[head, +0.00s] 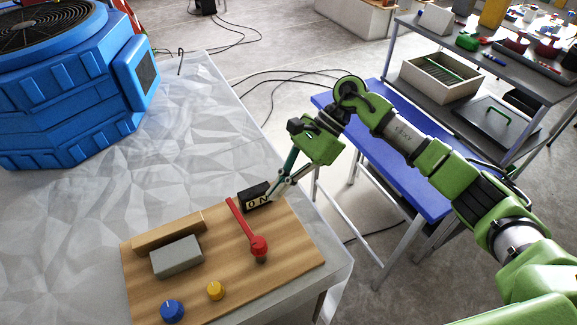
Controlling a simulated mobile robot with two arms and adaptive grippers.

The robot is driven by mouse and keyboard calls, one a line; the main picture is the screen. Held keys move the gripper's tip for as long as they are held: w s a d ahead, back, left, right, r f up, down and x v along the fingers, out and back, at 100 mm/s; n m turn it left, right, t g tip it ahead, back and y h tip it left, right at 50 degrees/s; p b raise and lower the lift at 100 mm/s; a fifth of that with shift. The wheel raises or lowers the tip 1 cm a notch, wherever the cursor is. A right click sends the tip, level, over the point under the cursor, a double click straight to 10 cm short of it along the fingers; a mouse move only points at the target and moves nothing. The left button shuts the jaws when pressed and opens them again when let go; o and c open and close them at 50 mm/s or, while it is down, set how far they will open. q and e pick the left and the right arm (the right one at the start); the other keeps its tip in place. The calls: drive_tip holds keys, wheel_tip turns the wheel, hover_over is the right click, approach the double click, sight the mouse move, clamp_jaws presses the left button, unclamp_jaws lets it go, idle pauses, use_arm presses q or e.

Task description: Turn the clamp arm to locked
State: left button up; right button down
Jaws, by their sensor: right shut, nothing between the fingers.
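The red clamp arm (243,225) is on a wooden board at the front of the white table. It runs from its round red pivot (259,246) up and to the left, its far end near a black block with the letters "ON" (255,197). My right gripper (271,196) reaches down from the upper right. It is shut and empty, its tips at the right end of the black block. I cannot tell whether they touch the block. The gripper is apart from the red arm. My left gripper is out of view.
The wooden board (213,268) also carries a grey block (177,257), a wooden strip (168,232), a blue knob (172,311) and a yellow knob (215,290). A large blue fan unit (75,95) stands at the back left. A blue table (400,175) lies beyond the right edge.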

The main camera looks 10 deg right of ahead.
sight(243, 221)
drive_tip(key=a+p, duration=0.1)
drive_tip(key=s+a+f+p, duration=0.1)
drive_tip(key=a, duration=0.1)
drive_tip(key=s+a+p, duration=0.1)
drive_tip(key=shift+a+f, duration=0.25)
drive_tip(key=shift+f, duration=0.1)
drive_tip(key=shift+s+a+f, duration=0.1)
drive_tip(key=shift+s+a, duration=0.1)
drive_tip(key=shift+a, duration=0.3)
drive_tip(key=shift+f, duration=0.1)
